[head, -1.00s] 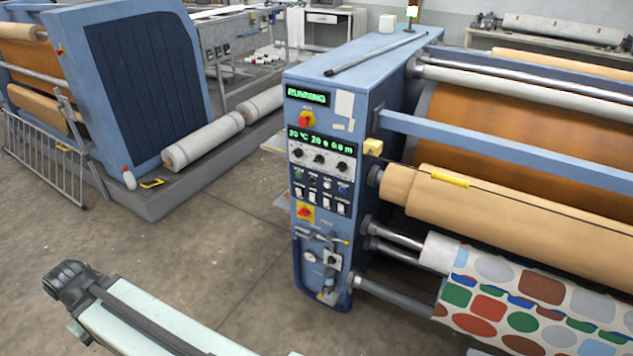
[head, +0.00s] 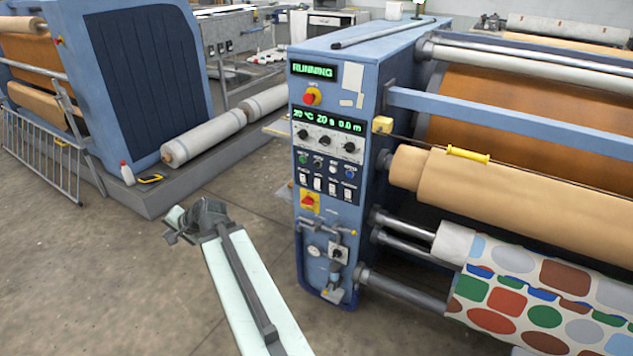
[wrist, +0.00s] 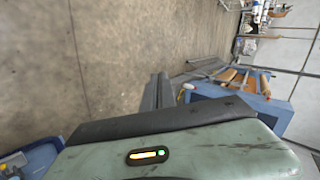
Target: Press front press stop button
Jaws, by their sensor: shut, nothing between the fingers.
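The front press's blue control column (head: 335,260) stands right of centre in the head view, with a lit "RUNNING" display (head: 313,71). A second red control on a yellow plate (head: 309,201) sits lower, below a row of white switches. I cannot tell from the labels which is the stop button. My gripper (head: 172,232) is shut and empty, left of the column and well apart from it. Its dark fingers (wrist: 156,92) show in the wrist view, pointing over bare floor.
Rollers with tan material (head: 500,190) and patterned fabric (head: 530,290) run right from the column. At the left stand another blue machine (head: 120,80), a metal barrier (head: 50,160), a white roll (head: 205,138) and a small bottle (head: 127,173). Floor between is clear.

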